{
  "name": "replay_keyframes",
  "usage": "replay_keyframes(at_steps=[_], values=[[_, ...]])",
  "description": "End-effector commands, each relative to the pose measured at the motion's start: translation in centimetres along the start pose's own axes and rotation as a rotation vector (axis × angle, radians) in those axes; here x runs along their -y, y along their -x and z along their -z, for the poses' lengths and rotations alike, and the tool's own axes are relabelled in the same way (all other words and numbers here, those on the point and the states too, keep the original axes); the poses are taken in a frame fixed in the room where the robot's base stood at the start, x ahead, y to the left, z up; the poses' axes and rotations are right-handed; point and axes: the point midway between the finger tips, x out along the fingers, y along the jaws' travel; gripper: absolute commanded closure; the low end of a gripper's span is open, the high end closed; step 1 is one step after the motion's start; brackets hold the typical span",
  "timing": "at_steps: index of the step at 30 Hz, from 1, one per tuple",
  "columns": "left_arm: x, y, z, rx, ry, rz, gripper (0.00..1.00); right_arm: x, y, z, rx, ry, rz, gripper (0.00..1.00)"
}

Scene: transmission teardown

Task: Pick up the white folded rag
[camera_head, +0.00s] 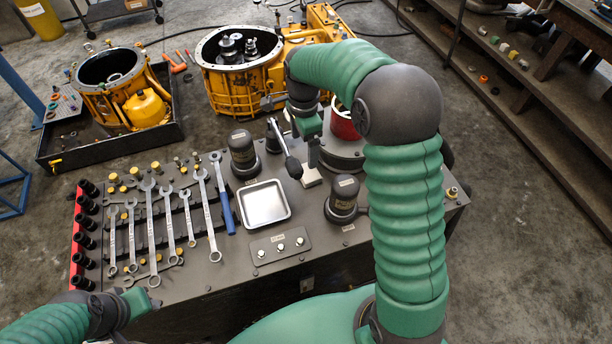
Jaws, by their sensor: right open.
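A small pale folded piece (311,177), which looks like the white rag, lies on the dark workbench top (300,215). It is right of the metal tray and partly hidden by my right gripper. My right gripper (313,160) points down, with its fingertips close above or beside the rag; I cannot tell if they touch it. It is open and holds nothing I can see. My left gripper (148,300) is low at the left, near the bench's front edge, away from the rag. Its jaw opening is not clear.
A square metal tray (263,204), several wrenches (151,230) and a blue-handled tool (227,212) lie left of the rag. Dark capped cylinders (242,152) (344,198) and a red container (343,122) stand around it. Yellow housings (230,85) stand behind.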

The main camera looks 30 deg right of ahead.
Motion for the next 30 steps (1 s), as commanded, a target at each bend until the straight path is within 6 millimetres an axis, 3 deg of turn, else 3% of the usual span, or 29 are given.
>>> replay_keyframes(at_steps=[6,13,18,22,27,30], values=[[0.0,0.0,0.0,0.000,0.000,0.000,0.64,0.1,-5.8,0.6,0.005,-0.001,-0.006,0.11],[0.0,0.2,0.1,0.000,-0.001,0.000,0.64,0.0,-8.3,0.4,0.002,0.000,-0.003,0.11],[0.0,0.6,0.1,0.000,-0.001,0.000,0.64,0.0,-11.4,0.4,0.000,0.002,-0.003,0.11],[0.0,0.6,0.1,0.000,-0.001,0.000,0.64,0.0,-12.6,0.5,0.000,0.002,-0.001,0.11],[0.0,0.6,0.1,0.000,0.000,0.000,0.64,0.1,-12.7,0.7,0.002,0.001,0.000,0.11],[0.0,0.6,0.1,0.000,0.000,0.000,0.64,0.1,-12.7,0.7,0.002,0.001,0.000,0.23]])
